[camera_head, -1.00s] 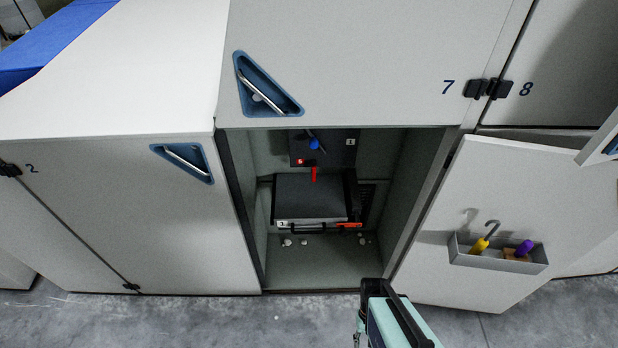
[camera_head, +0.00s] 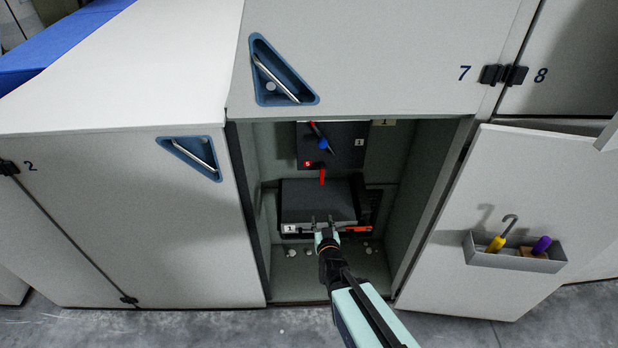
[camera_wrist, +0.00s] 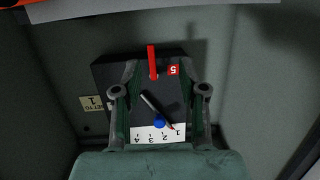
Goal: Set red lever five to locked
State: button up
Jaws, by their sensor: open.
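The red lever (camera_head: 322,177) hangs from the lower edge of a dark panel (camera_head: 345,150) inside the open cabinet, beside a red tag marked 5 (camera_head: 308,164). In the wrist view the picture is turned over: the red lever (camera_wrist: 152,60) stands at the panel's upper edge, next to the red 5 tag (camera_wrist: 173,70). A blue knob with a dark pointer (camera_head: 323,143) is on the same panel. My gripper (camera_head: 326,222) is open and empty, in front of the dark box below the lever. In the wrist view its fingers (camera_wrist: 158,92) frame the panel, apart from the lever.
A dark box with a tag marked 1 (camera_head: 318,203) sits below the panel. The open door (camera_head: 510,215) at right carries a tray (camera_head: 535,263) with yellow- and purple-handled tools. Cabinet walls (camera_head: 425,190) bound the opening on both sides.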

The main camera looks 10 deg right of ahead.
notch_tip(320, 180, up, 5)
jog(key=d+t+h, duration=0.1)
jog(key=t, duration=0.2)
jog(key=b, duration=1.5)
send_near(322, 175)
jog(key=shift+w+d+f+h+b, duration=0.1)
jog(key=shift+w+h+b, duration=0.05)
jog(key=shift+w+b, duration=0.25)
jog(key=shift+w+d+f+h+b, duration=0.1)
jog(key=shift+w+h+b, duration=0.05)
jog(key=shift+w+b, duration=0.2)
jog(key=b, duration=0.3)
jog(key=shift+w+a, duration=0.15)
jog(key=shift+w, duration=0.05)
jog(key=w, duration=0.5)
jog(key=w+b, duration=0.1)
jog(key=w, duration=0.2)
jog(key=shift+w+d+r, duration=0.35)
jog(key=shift+w, duration=0.05)
grip_shut()
